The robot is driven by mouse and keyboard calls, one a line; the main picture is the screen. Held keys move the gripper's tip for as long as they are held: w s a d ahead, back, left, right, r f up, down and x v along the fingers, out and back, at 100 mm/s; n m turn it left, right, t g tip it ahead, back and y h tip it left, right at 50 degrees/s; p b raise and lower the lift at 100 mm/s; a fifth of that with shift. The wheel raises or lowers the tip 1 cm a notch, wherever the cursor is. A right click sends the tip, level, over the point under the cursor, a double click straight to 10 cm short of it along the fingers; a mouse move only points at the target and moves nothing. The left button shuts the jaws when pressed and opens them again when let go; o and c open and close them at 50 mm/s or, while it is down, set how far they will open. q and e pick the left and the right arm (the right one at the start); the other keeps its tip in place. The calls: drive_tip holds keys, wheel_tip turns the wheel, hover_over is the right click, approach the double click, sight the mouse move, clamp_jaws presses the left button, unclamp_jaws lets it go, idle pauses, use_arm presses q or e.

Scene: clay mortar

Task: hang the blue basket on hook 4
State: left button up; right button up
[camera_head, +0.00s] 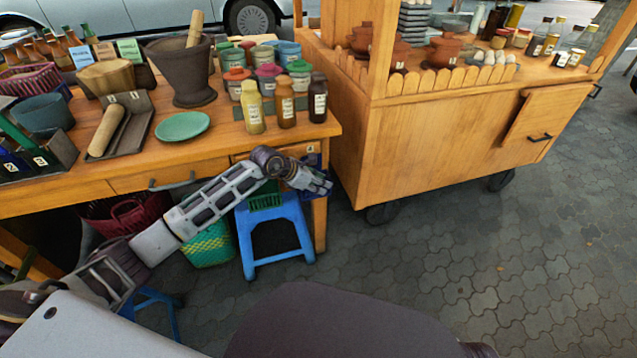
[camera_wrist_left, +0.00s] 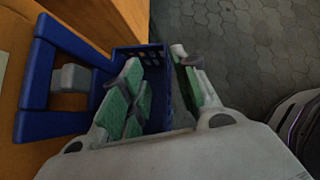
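The blue basket (camera_wrist_left: 154,55) is at the right end of the wooden table in the left wrist view. Its blue handle (camera_wrist_left: 36,75) stands against the wood, with a grey hook (camera_wrist_left: 70,78) inside its frame. In the head view only a small dark blue part (camera_head: 315,160) shows behind my left gripper (camera_head: 322,186), by a small numbered label (camera_head: 309,150) too small to read surely. My left gripper also shows in the wrist view (camera_wrist_left: 163,72). Its green-padded fingers are apart, with the basket's wall between them. My right gripper is not in view.
A blue stool (camera_head: 272,222) with a green basket (camera_head: 265,201) stands just below my left forearm. The wooden table (camera_head: 225,150) carries jars, bottles and a mortar. A wooden cart (camera_head: 425,140) stands close to the right. The paving (camera_head: 480,270) in front is clear.

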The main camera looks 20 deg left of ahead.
use_arm(q)
drive_tip(key=v, duration=1.2)
idle(0.4)
idle(0.3)
